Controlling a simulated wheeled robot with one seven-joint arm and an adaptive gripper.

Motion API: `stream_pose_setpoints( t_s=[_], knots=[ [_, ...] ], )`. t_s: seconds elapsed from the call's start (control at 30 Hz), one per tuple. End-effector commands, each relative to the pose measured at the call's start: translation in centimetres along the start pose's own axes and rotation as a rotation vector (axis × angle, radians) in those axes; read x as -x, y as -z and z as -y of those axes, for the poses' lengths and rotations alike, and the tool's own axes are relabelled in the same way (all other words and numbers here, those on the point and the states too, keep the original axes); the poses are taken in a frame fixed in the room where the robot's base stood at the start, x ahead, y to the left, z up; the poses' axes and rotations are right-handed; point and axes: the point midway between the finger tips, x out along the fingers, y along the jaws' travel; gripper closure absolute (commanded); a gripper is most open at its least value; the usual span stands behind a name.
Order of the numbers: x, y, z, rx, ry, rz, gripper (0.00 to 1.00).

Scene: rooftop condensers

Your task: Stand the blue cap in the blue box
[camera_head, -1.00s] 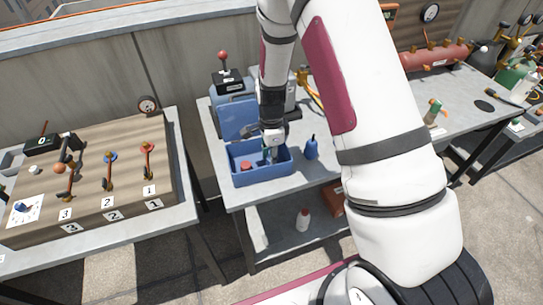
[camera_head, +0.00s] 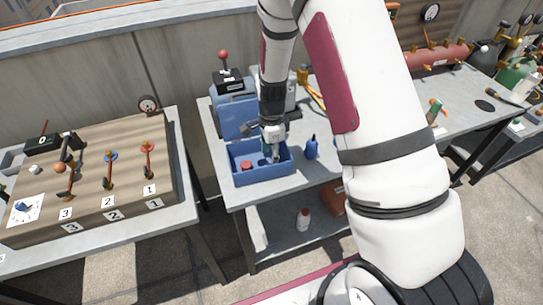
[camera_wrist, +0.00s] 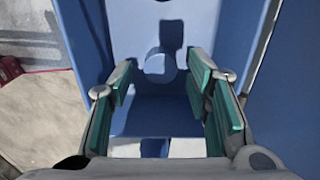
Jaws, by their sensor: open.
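The blue box (camera_head: 262,178) stands on the grey bench with its lid raised at the back. My gripper (camera_head: 273,157) points down into its right part. In the wrist view my gripper (camera_wrist: 162,85) is open, its green-padded fingers apart. The blue cap (camera_wrist: 158,63) shows as a small round shape between and just beyond the fingertips, inside the box, with a gap to each finger. It seems to stand on the box floor, casting a shadow. In the head view the gripper hides the cap.
A red cap (camera_head: 247,165) sits in the left part of the box. A wooden valve board (camera_head: 100,175) is on the left table.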

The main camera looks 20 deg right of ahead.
Motion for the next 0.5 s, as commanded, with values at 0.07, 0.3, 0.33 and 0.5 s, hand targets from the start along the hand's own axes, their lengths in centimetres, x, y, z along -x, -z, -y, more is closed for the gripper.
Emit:
stream_pose_setpoints(
  t_s=[0.07, 0.3, 0.33, 0.5],
  knots=[
    [1.5, -0.1, 0.1, 0.002, 0.005, 0.001, 0.55],
    [6.5, -0.1, 0.1, 0.001, 0.006, 0.001, 0.55],
    [7.1, -0.1, 0.1, 0.001, 0.005, 0.001, 0.55],
    [9.5, 0.0, 0.1, 0.000, 0.004, 0.001, 0.55]
  ],
)
